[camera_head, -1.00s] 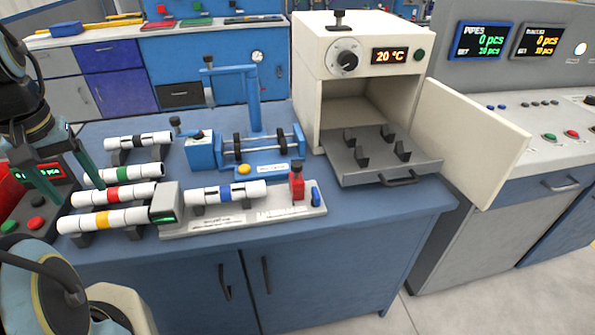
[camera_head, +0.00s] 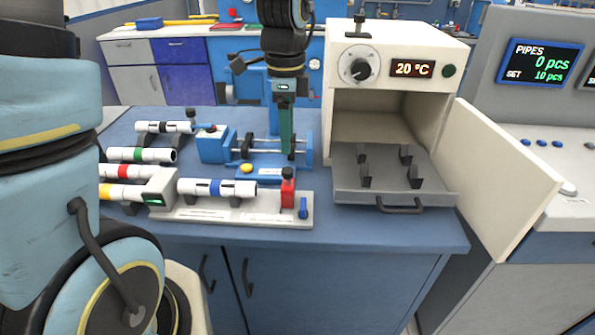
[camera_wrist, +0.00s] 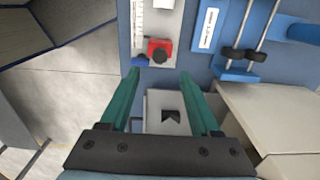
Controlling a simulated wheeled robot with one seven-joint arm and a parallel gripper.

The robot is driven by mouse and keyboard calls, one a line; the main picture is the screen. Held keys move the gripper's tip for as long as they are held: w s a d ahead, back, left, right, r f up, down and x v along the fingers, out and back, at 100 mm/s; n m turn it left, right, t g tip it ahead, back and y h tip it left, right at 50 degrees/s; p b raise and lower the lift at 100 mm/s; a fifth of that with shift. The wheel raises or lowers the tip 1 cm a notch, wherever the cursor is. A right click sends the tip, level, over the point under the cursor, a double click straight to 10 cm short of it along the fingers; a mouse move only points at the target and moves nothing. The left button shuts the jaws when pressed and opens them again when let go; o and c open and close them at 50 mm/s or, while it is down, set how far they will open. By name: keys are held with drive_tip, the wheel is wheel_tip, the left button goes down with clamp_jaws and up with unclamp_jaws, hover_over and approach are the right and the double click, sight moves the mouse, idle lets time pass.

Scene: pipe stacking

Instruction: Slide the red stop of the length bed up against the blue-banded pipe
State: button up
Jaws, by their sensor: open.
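The length bed (camera_head: 215,213) is a light grey plate at the front of the bench. The blue-banded pipe (camera_head: 197,187), white with a blue band, lies along it, its left end by the grey block with a green display. The red stop (camera_head: 288,192), with a dark knob on top, stands near the bed's right end, with a gap between it and the pipe. In the wrist view the red stop (camera_wrist: 159,50) shows just beyond and between my green fingertips (camera_wrist: 160,74).
Several banded pipes (camera_head: 140,155) lie on supports at left. A blue fixture with rods (camera_head: 216,146) stands behind the bed. The open oven's grey tray (camera_head: 350,184) juts out at right. A blue lever (camera_head: 303,208) sits at the bed's right end.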

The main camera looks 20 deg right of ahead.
sight(287, 170)
wheel_tip(287, 170, down, 10)
drive_tip(key=shift+r+p, duration=0.15)
drive_tip(key=shift+p, duration=0.4)
clamp_jaws()
idle(0.4)
